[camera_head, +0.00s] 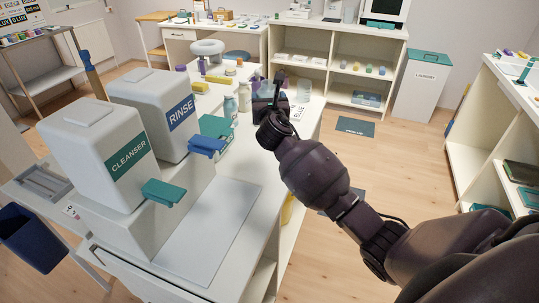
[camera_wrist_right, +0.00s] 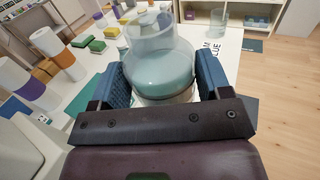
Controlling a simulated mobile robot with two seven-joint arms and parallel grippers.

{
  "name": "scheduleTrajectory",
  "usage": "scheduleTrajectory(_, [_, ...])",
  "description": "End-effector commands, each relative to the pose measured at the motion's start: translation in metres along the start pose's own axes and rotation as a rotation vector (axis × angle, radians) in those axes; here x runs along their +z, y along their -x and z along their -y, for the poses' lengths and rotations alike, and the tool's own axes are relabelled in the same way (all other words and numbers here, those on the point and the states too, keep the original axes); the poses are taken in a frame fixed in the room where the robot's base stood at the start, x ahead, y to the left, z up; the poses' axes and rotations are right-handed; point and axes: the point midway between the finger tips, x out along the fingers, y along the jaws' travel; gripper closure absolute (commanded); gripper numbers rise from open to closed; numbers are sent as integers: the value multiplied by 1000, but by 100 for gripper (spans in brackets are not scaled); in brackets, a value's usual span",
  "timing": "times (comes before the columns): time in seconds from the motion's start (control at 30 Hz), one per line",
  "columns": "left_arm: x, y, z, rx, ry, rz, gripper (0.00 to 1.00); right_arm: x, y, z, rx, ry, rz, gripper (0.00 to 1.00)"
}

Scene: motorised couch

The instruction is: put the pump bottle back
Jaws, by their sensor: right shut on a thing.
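My right gripper (camera_head: 268,104) reaches over the far part of the white counter. In the right wrist view the right gripper (camera_wrist_right: 163,90) has its blue-padded fingers shut on a clear bottle with teal contents (camera_wrist_right: 160,72). The bottle stands upright between the fingers. Its base is hidden behind the gripper body, and I cannot make out a pump head or whether it touches the counter. In the head view my gripper largely hides it. My left gripper is not in view.
Large white CLEANSER (camera_head: 95,150) and RINSE (camera_head: 150,105) dispensers stand on the near left of the counter. Small bottles (camera_head: 230,110) stand just left of my right gripper. Sponges lie behind. A grey-white panel (camera_head: 210,225) on the near counter is bare.

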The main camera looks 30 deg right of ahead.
Motion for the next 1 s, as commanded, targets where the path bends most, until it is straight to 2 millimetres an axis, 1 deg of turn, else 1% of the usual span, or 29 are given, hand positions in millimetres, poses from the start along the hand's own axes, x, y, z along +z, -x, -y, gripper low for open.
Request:
scheduleTrajectory(0.03, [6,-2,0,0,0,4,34,-16,0,0,0,1,-6,63])
scheduleTrajectory(0.1, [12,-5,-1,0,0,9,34,-33,0,0,-1,1,-6,63])
scheduleTrajectory(0.4, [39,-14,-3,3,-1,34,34,-98,0,0,0,1,-7,63])
scheduleTrajectory(0.53, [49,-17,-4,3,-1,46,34,-117,0,0,0,1,-4,63])
scheduleTrajectory(0.77, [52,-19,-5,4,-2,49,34,-130,0,0,1,1,-2,63])
scheduleTrajectory(1.0, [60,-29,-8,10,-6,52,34,-171,1,0,1,2,-7,63])
